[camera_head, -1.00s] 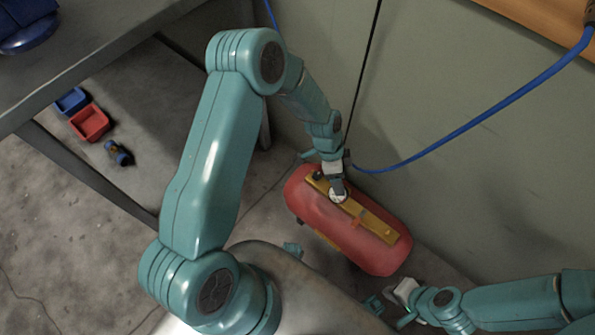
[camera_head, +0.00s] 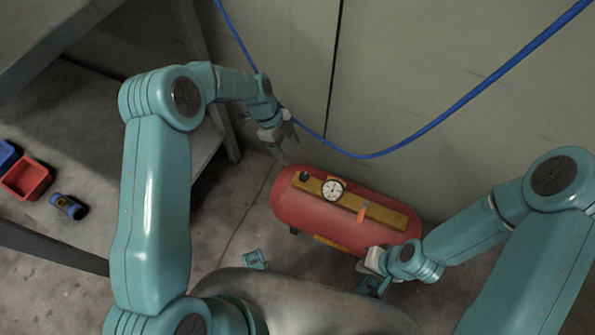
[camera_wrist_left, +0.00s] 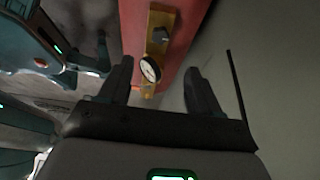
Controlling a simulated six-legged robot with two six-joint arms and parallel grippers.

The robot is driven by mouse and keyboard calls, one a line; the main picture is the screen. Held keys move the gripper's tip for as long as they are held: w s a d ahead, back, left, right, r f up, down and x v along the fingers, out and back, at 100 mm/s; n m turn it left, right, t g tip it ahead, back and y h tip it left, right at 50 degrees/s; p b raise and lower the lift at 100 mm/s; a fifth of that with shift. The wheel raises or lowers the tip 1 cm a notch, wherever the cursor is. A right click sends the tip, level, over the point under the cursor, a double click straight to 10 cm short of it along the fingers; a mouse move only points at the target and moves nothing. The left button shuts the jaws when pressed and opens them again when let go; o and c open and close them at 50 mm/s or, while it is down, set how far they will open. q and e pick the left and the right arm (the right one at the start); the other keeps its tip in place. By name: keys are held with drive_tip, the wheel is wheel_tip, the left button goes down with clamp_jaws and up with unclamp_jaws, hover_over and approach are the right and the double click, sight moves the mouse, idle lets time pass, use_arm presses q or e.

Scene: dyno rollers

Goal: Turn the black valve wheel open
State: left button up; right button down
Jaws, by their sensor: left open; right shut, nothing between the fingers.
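The black valve wheel (camera_head: 304,176) is a small dark knob at the left end of the yellow plate (camera_head: 385,218) on top of the red tank (camera_head: 310,212). It also shows in the left wrist view (camera_wrist_left: 161,36), beyond the white dial gauge (camera_wrist_left: 150,69). My left gripper (camera_head: 285,147) is open and empty, behind and left of the wheel, by the tank's left end. In the left wrist view its fingers (camera_wrist_left: 160,88) stand apart with nothing between them. My right gripper (camera_head: 371,284) is shut and empty at the tank's front right side.
An orange lever (camera_head: 362,213) sits on the plate right of the gauge (camera_head: 333,189). A blue hose (camera_head: 440,118) hangs along the wall behind the tank. A grey shelf (camera_head: 80,110) stands left, with a red bin (camera_head: 26,178) and a blue fitting (camera_head: 67,206) at its lower level.

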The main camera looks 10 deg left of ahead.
sight(304, 175)
use_arm(q)
drive_tip(key=b+x, duration=0.2)
drive_tip(key=x, duration=0.9)
drive_tip(key=shift+d+f+b, duration=0.15)
drive_tip(key=shift+f+b, duration=0.2)
drive_tip(key=c, duration=1)
drive_tip(key=shift+c, duration=0.2)
